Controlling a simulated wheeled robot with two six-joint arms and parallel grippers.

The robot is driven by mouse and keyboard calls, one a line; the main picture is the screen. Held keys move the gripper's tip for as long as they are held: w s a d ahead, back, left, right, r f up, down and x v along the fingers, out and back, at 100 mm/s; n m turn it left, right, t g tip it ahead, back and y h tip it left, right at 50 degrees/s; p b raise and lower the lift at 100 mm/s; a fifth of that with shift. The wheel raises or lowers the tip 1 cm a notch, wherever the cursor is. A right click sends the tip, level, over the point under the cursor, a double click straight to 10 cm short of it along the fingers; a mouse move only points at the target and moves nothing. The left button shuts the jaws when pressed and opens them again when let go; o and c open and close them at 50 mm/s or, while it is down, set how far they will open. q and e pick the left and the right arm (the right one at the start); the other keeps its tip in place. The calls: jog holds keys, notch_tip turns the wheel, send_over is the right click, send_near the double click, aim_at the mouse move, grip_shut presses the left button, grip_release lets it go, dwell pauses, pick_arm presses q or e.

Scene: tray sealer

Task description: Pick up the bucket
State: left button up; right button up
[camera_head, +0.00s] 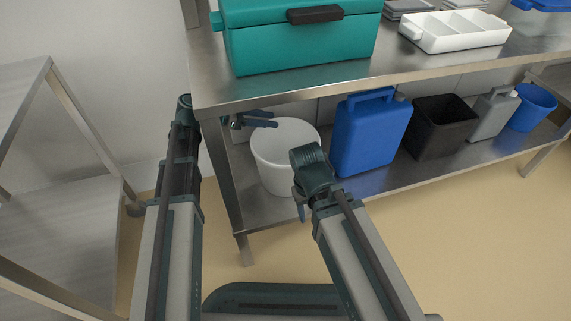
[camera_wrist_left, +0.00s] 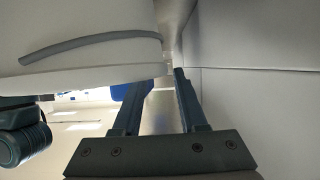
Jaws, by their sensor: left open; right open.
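A white bucket (camera_head: 276,158) stands upright on the lower shelf, at its left end. In the left wrist view the white bucket (camera_wrist_left: 85,60) fills the upper left, with a grey curved handle (camera_wrist_left: 90,45) along its side. My left gripper (camera_head: 272,119) is at the far left of the bucket's rim, its jaws open. In the left wrist view the left gripper's fingers (camera_wrist_left: 158,88) are apart with nothing clearly between them, close to the bucket. My right gripper (camera_head: 301,204) is in front of the bucket at its right, open, and its wrist hides part of the bucket.
Right of the bucket on the lower shelf (camera_head: 386,182) stand a blue canister (camera_head: 370,138), a black bin (camera_head: 440,130), a grey canister (camera_head: 491,116) and a blue pail (camera_head: 533,108). The upper counter (camera_head: 300,88) overhangs them, carrying a teal box (camera_head: 300,45) and a white tray (camera_head: 455,42).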

aim_at(277, 120)
pick_arm(q)
jog(key=b+x, duration=0.1)
jog(key=x, duration=0.2)
jog(key=shift+d+f, duration=0.15)
jog(key=shift+d, duration=0.05)
grip_shut()
dwell(1.2)
